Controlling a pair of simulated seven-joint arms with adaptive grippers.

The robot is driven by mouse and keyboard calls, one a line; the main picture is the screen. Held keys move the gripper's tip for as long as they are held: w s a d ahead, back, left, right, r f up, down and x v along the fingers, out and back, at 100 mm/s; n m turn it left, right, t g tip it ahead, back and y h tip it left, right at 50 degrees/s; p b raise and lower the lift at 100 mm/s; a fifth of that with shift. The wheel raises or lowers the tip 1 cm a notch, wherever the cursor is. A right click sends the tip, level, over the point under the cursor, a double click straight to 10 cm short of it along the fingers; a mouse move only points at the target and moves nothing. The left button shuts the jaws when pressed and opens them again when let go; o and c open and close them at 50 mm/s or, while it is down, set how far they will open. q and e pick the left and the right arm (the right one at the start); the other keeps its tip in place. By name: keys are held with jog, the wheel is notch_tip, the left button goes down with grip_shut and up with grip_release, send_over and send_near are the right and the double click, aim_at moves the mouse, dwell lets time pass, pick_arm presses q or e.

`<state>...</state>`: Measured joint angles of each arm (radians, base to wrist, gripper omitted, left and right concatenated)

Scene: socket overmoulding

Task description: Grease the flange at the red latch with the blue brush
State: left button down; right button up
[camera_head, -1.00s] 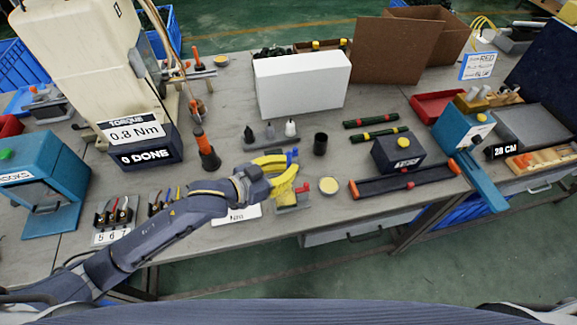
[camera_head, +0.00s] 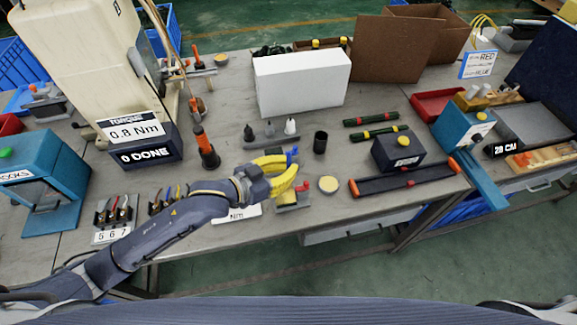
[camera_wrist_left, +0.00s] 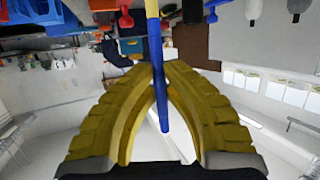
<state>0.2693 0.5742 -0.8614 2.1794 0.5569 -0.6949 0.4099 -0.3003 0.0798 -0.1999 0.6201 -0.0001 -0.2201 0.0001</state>
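My left gripper (camera_head: 288,170), with yellow fingers, is closed around the blue brush (camera_head: 293,153). In the left wrist view the gripper (camera_wrist_left: 158,68) has its fingertips against the brush's blue shaft (camera_wrist_left: 163,105), which runs lengthways between the fingers. The red latch (camera_head: 303,187) shows just below and right of the fingers, on a small grey and yellow fixture (camera_head: 290,204) near the table's front edge. The fingers partly cover this fixture, so the flange cannot be made out clearly. I cannot tell whether the brush touches anything. My right gripper is out of view.
A round pale-yellow tin (camera_head: 328,184) stands right of the fixture. A black cup (camera_head: 320,142) and a rack of small bottles (camera_head: 270,133) stand behind. A long black tray with orange ends (camera_head: 405,183) lies to the right. A white box (camera_head: 302,82) blocks the back.

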pick_arm(q)
jog(key=shift+w, duration=0.15)
jog(key=shift+w+a, duration=0.1)
jog(key=shift+w, duration=0.2)
jog(key=shift+s, duration=0.2)
jog(key=shift+s+d+f, duration=0.1)
jog(key=shift+s+d, duration=0.1)
jog(key=shift+s, duration=0.5)
jog(key=shift+w, duration=0.2)
jog(key=shift+w+a, duration=0.2)
jog(key=shift+w, duration=0.5)
jog(key=shift+s, duration=0.25)
jog(key=shift+s+d, duration=0.2)
jog(key=shift+s, duration=0.4)
